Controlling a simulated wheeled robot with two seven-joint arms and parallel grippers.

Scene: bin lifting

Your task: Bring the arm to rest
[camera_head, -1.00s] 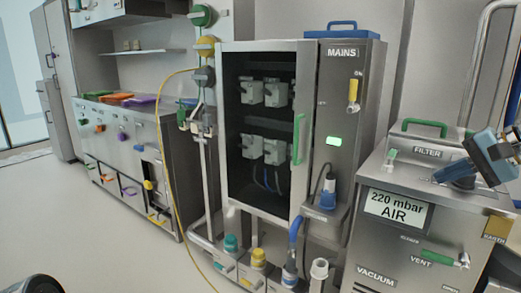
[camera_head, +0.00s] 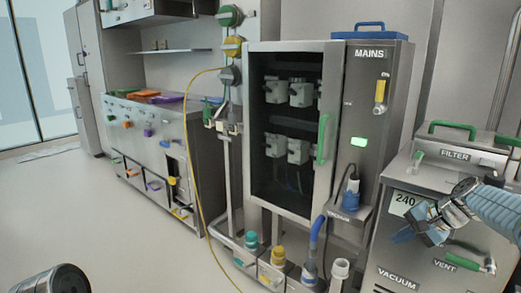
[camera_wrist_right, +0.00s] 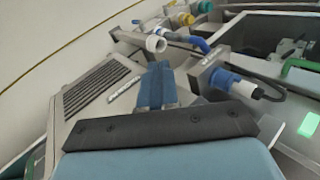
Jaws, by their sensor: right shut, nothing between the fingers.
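My right gripper (camera_head: 403,236) is at the right of the head view, in front of the vacuum cabinet (camera_head: 398,277), covering part of its display (camera_head: 403,201). Its blue fingers also show in the right wrist view (camera_wrist_right: 156,82); they are together and empty. My right forearm comes in from the right edge. My left gripper is not in view.
The MAINS cabinet (camera_head: 376,100) stands left of the vacuum cabinet, with a green-handled door (camera_head: 324,140). A blue plug (camera_wrist_right: 232,82) and an open white pipe (camera_wrist_right: 156,43) lie beyond the fingers in the wrist view. The floor at left is clear.

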